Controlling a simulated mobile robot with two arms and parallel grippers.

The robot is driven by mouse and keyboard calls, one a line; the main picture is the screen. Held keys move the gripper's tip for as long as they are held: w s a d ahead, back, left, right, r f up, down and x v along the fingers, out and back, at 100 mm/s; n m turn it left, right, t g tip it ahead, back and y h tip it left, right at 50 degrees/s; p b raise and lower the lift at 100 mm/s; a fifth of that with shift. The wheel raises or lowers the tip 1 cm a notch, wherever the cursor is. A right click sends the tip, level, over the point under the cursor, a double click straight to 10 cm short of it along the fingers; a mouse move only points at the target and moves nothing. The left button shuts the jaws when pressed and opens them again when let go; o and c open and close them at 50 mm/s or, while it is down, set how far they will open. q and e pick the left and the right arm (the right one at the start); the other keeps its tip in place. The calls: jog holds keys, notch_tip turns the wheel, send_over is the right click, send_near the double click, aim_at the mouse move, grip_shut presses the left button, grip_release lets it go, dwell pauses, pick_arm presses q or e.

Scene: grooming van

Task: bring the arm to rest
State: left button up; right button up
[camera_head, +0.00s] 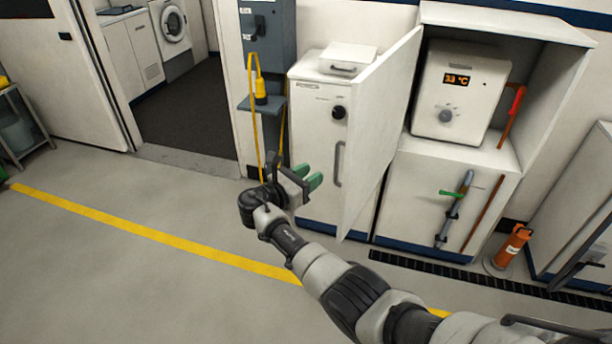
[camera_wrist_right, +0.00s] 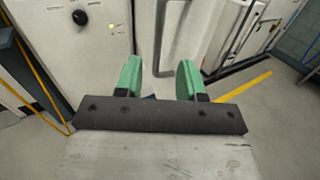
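My right arm reaches in from the lower right in the head view. Its gripper (camera_head: 308,176) has green fingertips and is in front of the white cabinet (camera_head: 314,120) with a black knob. In the right wrist view the two green fingers of the gripper (camera_wrist_right: 160,80) stand apart with nothing between them. The gripper looks clear of the cabinet front and of the open white door (camera_head: 384,130) to its right. My left gripper does not show.
The open compartment holds a white unit (camera_head: 460,92) reading about 33 °C. A yellow cable (camera_head: 253,120) hangs left of the cabinet. An orange cylinder (camera_head: 511,246) stands on the floor at right. A floor grate (camera_head: 480,280) runs along the front. Floor at left is free.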

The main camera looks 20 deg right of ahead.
jog(key=s+f+m+g+y, duration=0.1)
jog(key=s+f+y, duration=0.35)
jog(key=f, duration=0.75)
jog(key=s+f+m+g+y, duration=0.1)
jog(key=s+f+m+y, duration=0.1)
jog(key=s+f, duration=0.8)
jog(key=s+f+m+g+y, duration=0.1)
jog(key=s+f+y, duration=0.25)
jog(key=f, duration=1.05)
jog(key=s+f+m+g+y, duration=0.1)
jog(key=s+f+m, duration=0.4)
jog(key=s, duration=0.8)
jog(key=s+f+m+g+y, duration=0.1)
jog(key=s+f+m+y, duration=0.2)
jog(key=s, duration=1)
jog(key=s+f+m+g+y, duration=0.1)
jog(key=s+f+m+y, duration=0.1)
jog(key=s+f+m, duration=0.5)
jog(key=s+m, duration=0.1)
jog(key=s, duration=0.5)
jog(key=shift+s+d+f+y, duration=0.3)
jog(key=shift+s+f, duration=0.05)
